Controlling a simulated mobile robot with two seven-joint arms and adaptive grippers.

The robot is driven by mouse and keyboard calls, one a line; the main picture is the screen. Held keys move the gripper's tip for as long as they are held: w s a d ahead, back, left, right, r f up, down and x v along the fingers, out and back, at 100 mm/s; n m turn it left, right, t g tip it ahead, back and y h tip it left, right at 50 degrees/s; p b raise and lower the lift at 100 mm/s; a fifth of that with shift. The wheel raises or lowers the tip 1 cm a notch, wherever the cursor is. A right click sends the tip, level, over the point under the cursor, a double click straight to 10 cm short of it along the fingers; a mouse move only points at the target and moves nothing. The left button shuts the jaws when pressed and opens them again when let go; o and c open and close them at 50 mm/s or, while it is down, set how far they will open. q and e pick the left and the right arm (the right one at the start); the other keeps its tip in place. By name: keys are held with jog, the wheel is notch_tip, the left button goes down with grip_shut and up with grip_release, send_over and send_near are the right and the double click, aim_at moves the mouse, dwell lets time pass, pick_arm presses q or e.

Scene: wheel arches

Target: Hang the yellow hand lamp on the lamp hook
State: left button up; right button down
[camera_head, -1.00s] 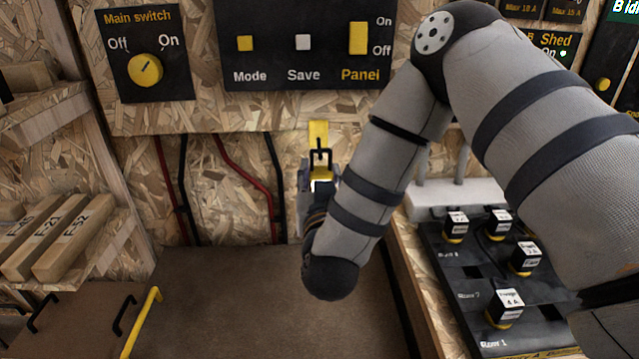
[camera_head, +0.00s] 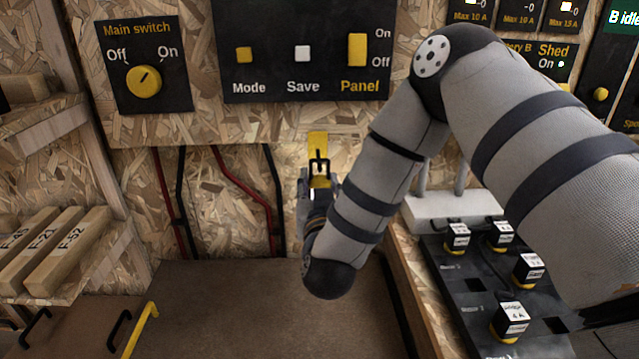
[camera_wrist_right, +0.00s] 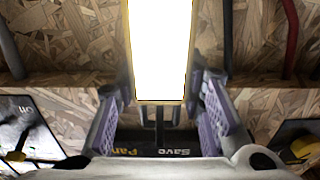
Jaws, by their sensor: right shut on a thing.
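The yellow hand lamp (camera_head: 320,182) is upright in front of the wooden wall in the head view, partly hidden by my right arm. In the right wrist view its bright lit face (camera_wrist_right: 160,50) fills the space between the fingers. My right gripper (camera_wrist_right: 163,110) is shut on it. A black loop shows at the lamp's top, in front of a yellow plate (camera_head: 318,144) on the wall, which looks like the lamp hook's mount. Loop and hook overlap in the picture; I cannot tell whether the loop is around the hook. My left gripper is not in view.
Above the lamp is a black switch panel (camera_head: 305,95). Red and black cables (camera_head: 240,185) run down the wall at left. A shelf with wooden blocks (camera_head: 62,250) stands at left. A board with several fuse plugs (camera_head: 480,285) lies at right. The brown surface (camera_head: 220,310) below is clear.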

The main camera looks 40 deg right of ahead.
jog(key=c, duration=1)
grip_release()
jog(key=v, duration=1.1)
jog(key=s+a+f+n+g+y+p, duration=0.1)
jog(key=s+a+f+n+g+y, duration=0.2)
jog(key=s+f, duration=0.5)
jog(key=s+f+n+g+y+p, duration=0.1)
jog(key=s+f+g+y, duration=0.35)
jog(key=f, duration=0.75)
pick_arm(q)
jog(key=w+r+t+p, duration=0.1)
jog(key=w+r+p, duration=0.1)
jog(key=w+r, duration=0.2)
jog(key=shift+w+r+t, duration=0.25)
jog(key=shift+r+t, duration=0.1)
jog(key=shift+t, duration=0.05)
pick_arm(e)
jog(key=s+f+g, duration=0.2)
jog(key=s+g, duration=0.1)
jog(key=s, duration=0.5)
jog(key=s+a+f+n+g+y, duration=0.1)
jog(key=s+g, duration=0.3)
jog(key=s, duration=0.5)
jog(key=s+a+f+n+g+y, duration=0.1)
jog(key=s+f+g, duration=0.1)
jog(key=s, duration=0.7)
jog(key=shift+f+g, duration=0.4)
jog(key=shift+g, duration=0.25)
